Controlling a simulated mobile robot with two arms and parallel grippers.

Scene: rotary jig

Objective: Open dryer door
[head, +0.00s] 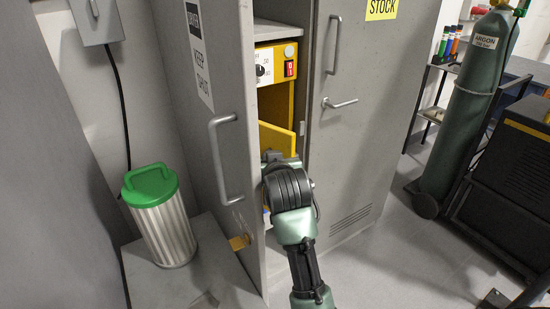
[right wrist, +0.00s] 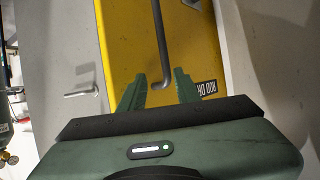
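The yellow rod dryer (head: 263,70) stands inside the grey cabinet, its dial and red switch on top. A bright yellow panel below, which looks like the dryer door (head: 277,139), has a slanted top edge. It seems swung out of line with the front, but I cannot tell how far. The right wrist view shows the yellow door (right wrist: 200,45) with a dark bar handle (right wrist: 161,50) and an upside-down label. My right gripper (right wrist: 161,84) is open, with the handle's end between its fingers and gaps visible on both sides. My arm hides the lower dryer in the head view. My left gripper is not in view.
The left cabinet door (head: 206,150) stands open; the right cabinet door (head: 365,130) has a lever handle (head: 340,103). A green-lidded bin (head: 163,225) is at left. An argon cylinder (head: 470,110) and black machine (head: 515,150) stand at right. Floor before the right door is clear.

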